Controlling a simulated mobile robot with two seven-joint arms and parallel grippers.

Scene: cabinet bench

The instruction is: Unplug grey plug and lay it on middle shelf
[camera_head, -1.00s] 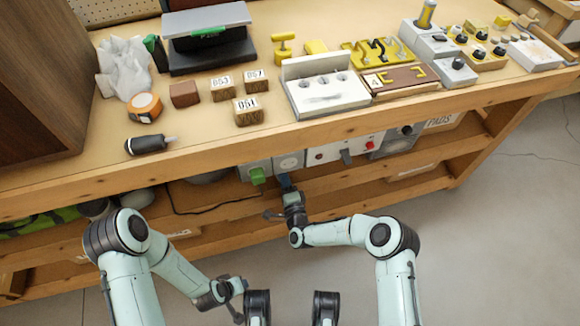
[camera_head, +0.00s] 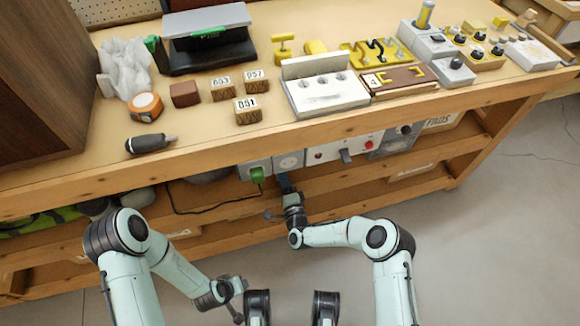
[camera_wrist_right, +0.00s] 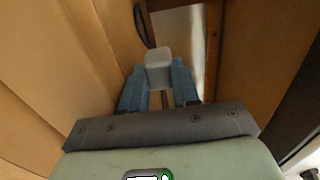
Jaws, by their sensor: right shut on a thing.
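The grey plug (camera_wrist_right: 158,66) shows in the right wrist view between the blue fingers of my right gripper (camera_wrist_right: 160,88), which is shut on it. In the head view my right gripper (camera_head: 285,184) is under the front edge of the bench, at the grey socket panel (camera_head: 289,160). The plug is hidden there, and I cannot tell whether it is still in its socket. My left gripper (camera_head: 238,290) is low in front of the bench, apart from everything; its jaws are too small to read. A wooden shelf (camera_head: 345,191) runs below the panel.
A green plug (camera_head: 257,175) with a black cable (camera_head: 200,211) sits just left of my right gripper. A switch panel (camera_head: 345,153) with a red button is to the right. The bench top (camera_head: 200,140) above carries blocks, a screwdriver and fixtures. The floor at right is clear.

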